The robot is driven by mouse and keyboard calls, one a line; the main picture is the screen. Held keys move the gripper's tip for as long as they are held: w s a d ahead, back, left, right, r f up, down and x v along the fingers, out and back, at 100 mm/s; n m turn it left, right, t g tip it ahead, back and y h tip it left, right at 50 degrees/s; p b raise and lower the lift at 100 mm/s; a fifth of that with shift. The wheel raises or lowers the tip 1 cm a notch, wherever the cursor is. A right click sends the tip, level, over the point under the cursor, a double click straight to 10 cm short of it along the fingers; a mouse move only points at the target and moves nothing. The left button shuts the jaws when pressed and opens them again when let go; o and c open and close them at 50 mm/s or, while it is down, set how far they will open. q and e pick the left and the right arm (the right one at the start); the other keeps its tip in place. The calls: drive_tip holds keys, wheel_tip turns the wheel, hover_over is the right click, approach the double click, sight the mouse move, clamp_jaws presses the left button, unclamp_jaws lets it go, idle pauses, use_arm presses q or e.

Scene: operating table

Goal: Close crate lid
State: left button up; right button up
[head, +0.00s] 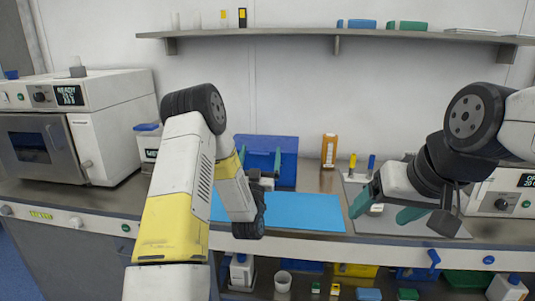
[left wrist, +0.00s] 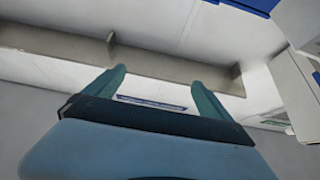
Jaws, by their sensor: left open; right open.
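The blue crate (head: 288,168) stands at the back of the table against the wall, right of the middle of my left arm. A tall blue panel, seemingly its raised lid (head: 265,141), shows at its back; the lid's exact angle is unclear. My left gripper (head: 260,156) is in front of the crate with its teal fingers apart and pointing away, hiding part of it. I cannot tell whether it touches the crate. In the left wrist view the open fingers (left wrist: 160,80) hold nothing.
A light blue mat (head: 305,212) lies before the crate. An orange bottle (head: 329,150) stands right of it. The grey tray (head: 440,228) holds tools. A white oven (head: 80,125) stands at left. A wall shelf (head: 290,33) runs above.

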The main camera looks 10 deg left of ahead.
use_arm(q)
drive_tip(key=shift+s+d+r, duration=0.1)
drive_tip(key=shift+s+r, duration=0.5)
drive_tip(key=shift+s, duration=0.15)
